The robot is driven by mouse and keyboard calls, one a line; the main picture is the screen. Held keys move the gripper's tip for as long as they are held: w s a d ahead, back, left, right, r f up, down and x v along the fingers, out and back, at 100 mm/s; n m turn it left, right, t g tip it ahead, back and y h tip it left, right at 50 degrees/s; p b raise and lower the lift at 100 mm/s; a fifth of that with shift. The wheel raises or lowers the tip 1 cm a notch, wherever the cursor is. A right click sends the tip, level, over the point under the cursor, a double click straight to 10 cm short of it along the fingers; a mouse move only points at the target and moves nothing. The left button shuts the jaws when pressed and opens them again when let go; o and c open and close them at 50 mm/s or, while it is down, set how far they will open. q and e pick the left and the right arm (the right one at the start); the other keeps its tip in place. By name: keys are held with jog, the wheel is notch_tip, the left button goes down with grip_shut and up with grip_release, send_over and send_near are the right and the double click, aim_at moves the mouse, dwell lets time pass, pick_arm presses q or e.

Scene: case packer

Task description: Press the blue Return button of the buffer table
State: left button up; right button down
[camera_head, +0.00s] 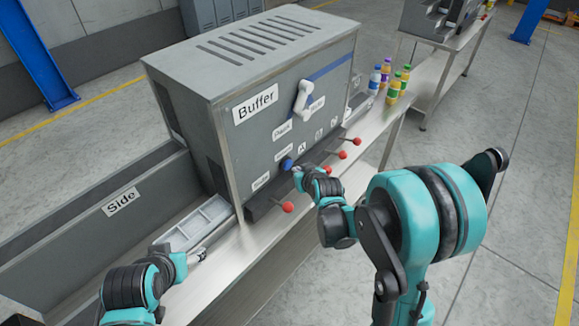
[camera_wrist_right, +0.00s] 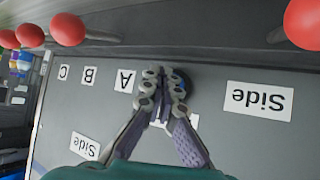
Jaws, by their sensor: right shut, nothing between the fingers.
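The blue button (camera_head: 287,164) is on the front panel of the grey buffer machine (camera_head: 290,105), below the "Buffer" sign. My right gripper (camera_head: 299,169) is at the panel, just right of the button in the head view. In the right wrist view its fingertips (camera_wrist_right: 163,76) are shut together with nothing between them. A dark blue round edge of the button (camera_wrist_right: 184,80) shows right behind them, and the fingers partly cover a white label. I cannot tell whether the tips touch the button. My left gripper (camera_head: 198,257) is low at the left by a grey tray; its finger opening is unclear.
Red-knobbed levers (camera_head: 287,207) stick out below the panel, close to my right gripper; red knobs (camera_wrist_right: 68,29) also show in the wrist view. A white handle (camera_head: 302,98) is above. Several bottles (camera_head: 393,90) stand on the steel table at the right.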

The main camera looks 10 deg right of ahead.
jog(key=shift+w+a, duration=0.25)
jog(key=shift+w, duration=0.05)
jog(key=shift+w+a, duration=0.35)
jog(key=shift+w, duration=0.1)
dwell(0.8)
jog(key=shift+s+d, duration=0.65)
jog(key=shift+s, duration=0.15)
jog(key=s+d+b, duration=0.1)
jog(key=s+d, duration=0.2)
jog(key=s, duration=0.1)
jog(key=shift+s+d, duration=0.35)
jog(key=shift+s, duration=0.05)
dwell(0.4)
